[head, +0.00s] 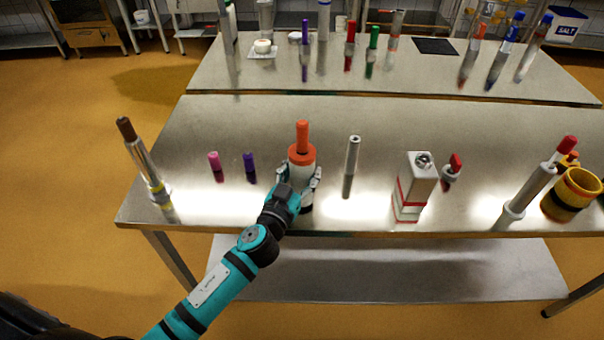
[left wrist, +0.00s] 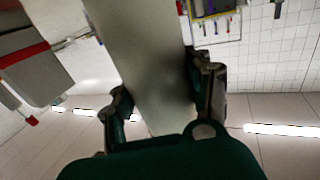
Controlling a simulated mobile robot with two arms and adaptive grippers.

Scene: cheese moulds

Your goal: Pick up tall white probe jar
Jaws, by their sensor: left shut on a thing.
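A tall white jar (head: 303,157) with an orange probe or handle (head: 302,135) rising from its top is near the front middle of the steel table. My left gripper (head: 299,182) is shut around its body from the front and hides part of it. In the left wrist view the jar (left wrist: 148,60) runs as a pale grey body between the two fingers of my gripper (left wrist: 160,95). It looks upright in the head view. I cannot tell whether its base touches the table. My right gripper is not in view.
On the front table (head: 400,120), a slim grey tube (head: 352,155) stands close right of the jar. Purple (head: 249,162) and pink (head: 214,160) small items stand left. A white carton with red stripes (head: 416,185) stands further right, then a yellow-black mug (head: 572,193). Behind them the tabletop is clear.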

